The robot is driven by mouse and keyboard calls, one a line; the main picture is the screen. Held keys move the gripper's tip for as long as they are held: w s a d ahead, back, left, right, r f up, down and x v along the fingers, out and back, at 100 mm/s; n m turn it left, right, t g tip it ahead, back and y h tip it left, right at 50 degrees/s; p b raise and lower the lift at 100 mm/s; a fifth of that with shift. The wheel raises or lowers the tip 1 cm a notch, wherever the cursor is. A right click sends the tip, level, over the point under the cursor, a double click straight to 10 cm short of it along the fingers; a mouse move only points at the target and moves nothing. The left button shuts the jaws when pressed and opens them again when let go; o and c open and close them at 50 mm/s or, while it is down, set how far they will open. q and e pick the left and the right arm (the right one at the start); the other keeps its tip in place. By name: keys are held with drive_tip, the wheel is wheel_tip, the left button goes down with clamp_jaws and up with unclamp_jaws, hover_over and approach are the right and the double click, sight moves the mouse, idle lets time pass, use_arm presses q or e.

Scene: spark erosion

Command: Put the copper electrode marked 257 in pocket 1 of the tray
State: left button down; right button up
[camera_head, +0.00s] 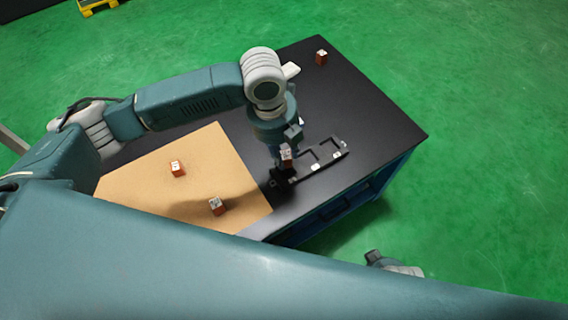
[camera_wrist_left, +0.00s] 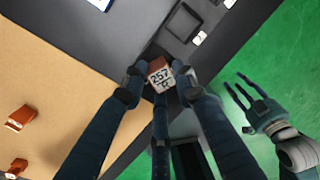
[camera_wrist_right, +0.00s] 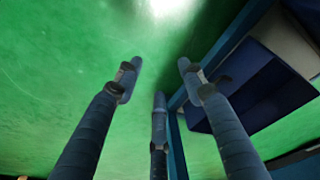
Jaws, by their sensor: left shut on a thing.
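The copper electrode marked 257 (camera_wrist_left: 159,74) is a small copper-brown block with a white top label. It is between the fingers of my left gripper (camera_wrist_left: 155,80), which is shut on it. In the head view the electrode (camera_head: 287,154) is at the near-left end of the black tray (camera_head: 326,163). Whether it is above a pocket or inside one, I cannot tell; the gripper hides that end. The tray has open pockets and small white labels. My right gripper (camera_wrist_right: 160,80) is open and empty, out over the green floor beside the bench.
Two other copper blocks, one farther left (camera_head: 178,168) and one nearer (camera_head: 217,206), stand on the tan mat (camera_head: 225,150). Another block (camera_head: 321,57) stands at the back of the black bench top (camera_head: 375,120). The back right of the bench is largely clear.

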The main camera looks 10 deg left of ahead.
use_arm(q)
wheel_tip(320, 180, down, 4)
drive_tip(key=shift+b, duration=0.45)
drive_tip(key=shift+f, duration=0.5)
use_arm(e)
drive_tip(key=r, duration=0.2)
drive_tip(key=w+r, duration=0.1)
drive_tip(key=r, duration=0.1)
use_arm(q)
drive_tip(key=shift+f, duration=0.1)
drive_tip(key=c, duration=1.4)
unclamp_jaws()
drive_tip(key=shift+o, duration=0.2)
use_arm(e)
drive_tip(key=shift+f, duration=0.1)
